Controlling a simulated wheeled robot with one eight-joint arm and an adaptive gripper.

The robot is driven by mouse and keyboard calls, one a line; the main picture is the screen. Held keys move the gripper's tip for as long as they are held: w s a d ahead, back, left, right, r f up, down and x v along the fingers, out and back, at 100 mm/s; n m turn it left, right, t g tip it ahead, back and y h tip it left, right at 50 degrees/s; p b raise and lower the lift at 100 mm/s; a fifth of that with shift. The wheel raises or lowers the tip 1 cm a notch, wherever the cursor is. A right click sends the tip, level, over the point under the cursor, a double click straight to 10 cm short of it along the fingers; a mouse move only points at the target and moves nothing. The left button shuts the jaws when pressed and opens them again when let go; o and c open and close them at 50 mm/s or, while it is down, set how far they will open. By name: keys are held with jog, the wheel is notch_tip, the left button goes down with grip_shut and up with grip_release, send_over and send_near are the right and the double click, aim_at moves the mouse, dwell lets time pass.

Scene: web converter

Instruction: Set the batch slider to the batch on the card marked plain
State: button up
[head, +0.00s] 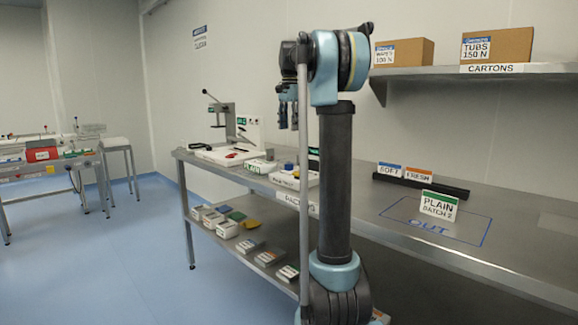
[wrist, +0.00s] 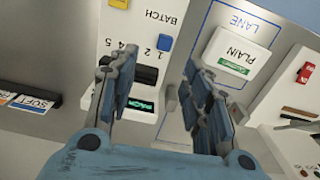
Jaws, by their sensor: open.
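The card marked PLAIN, BATCH 2 (head: 438,207) stands upright on the right part of the bench in the head view. In the wrist view, a pale panel with the word BATCH (wrist: 163,18) carries a row of numerals, and a small blue block (wrist: 165,43) sits beside the 1 and 2. I take the blue block for the slider knob, but its exact setting is unclear. My gripper (wrist: 160,70) is open and empty, its fingers spread over the panel, apart from the block. In the head view my gripper (head: 288,112) hangs above the bench.
A white PLAIN block (wrist: 233,54) lies in the LANE outline, right of the panel. A red switch (wrist: 304,73) is farther right. A lever press (head: 221,112) stands at the bench's far end. Cartons (head: 497,47) sit on the shelf.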

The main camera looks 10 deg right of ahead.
jog(key=w, duration=0.2)
send_near(289, 164)
jog(key=shift+m, duration=0.3)
notch_tip(289, 164, down, 9)
jog(key=shift+f, duration=0.1)
dwell(0.3)
grip_shut()
